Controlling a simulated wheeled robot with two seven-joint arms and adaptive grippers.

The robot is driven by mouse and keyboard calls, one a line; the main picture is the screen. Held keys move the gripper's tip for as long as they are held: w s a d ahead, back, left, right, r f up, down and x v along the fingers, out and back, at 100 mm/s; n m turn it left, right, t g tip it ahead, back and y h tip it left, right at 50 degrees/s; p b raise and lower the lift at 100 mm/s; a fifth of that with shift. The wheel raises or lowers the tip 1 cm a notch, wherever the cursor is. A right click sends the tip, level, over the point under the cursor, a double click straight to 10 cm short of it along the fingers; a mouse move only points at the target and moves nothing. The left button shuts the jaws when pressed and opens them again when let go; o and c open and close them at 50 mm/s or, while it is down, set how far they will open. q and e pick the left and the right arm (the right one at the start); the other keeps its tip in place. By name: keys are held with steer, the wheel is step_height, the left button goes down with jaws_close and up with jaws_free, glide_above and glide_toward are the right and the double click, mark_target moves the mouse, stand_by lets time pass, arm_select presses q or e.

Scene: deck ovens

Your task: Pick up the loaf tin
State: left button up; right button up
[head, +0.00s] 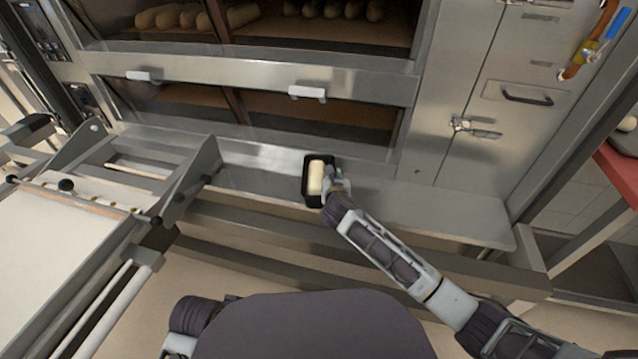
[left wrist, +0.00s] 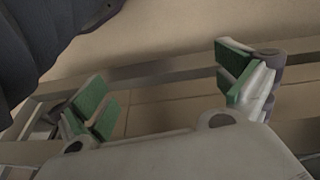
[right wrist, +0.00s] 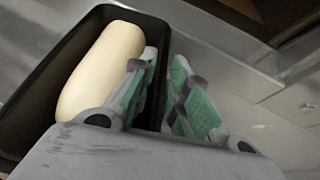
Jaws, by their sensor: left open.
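The loaf tin (head: 306,190) is a dark, narrow box with a pale loaf of dough (head: 316,177) in it. It rests on the steel ledge in front of the ovens. In the right wrist view the tin (right wrist: 30,123) and the dough (right wrist: 100,70) fill the left side. My right gripper (head: 333,184) is at the tin's right long wall. In the right wrist view its fingers (right wrist: 163,92) are close together, one inside and one outside, with the wall between them. My left gripper (left wrist: 165,85) is open and empty, away from the tin, above the floor.
The steel ledge (head: 430,206) is clear right of the tin. Oven doors with white handles (head: 307,93) rise behind it. A loader frame with a pale belt (head: 50,235) stands at the left. A metal door with a latch (head: 478,128) is at the right.

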jaws_close()
arm_select(q)
steer(key=shift+f, duration=0.1)
arm_select(e)
steer(key=shift+r, duration=0.1)
steer(key=shift+r, duration=0.1)
arm_select(q)
steer(key=shift+g+y, duration=0.3)
steer(key=shift+g, duration=0.3)
steer(key=shift+s+a+f+p, duration=0.1)
steer(key=shift+a+f+p, duration=0.05)
steer(key=shift+f+p, duration=0.65)
steer(key=shift+a+f+p, duration=0.2)
steer(key=shift+f+p, duration=0.35)
steer(key=shift+f, duration=0.4)
steer(key=shift+s+a+f+p, duration=0.1)
steer(key=shift+a+f+p, duration=0.05)
steer(key=shift+f+p, duration=0.65)
arm_select(e)
step_height(320, 180, up, 10)
arm_select(q)
steer(key=shift+f, duration=0.15)
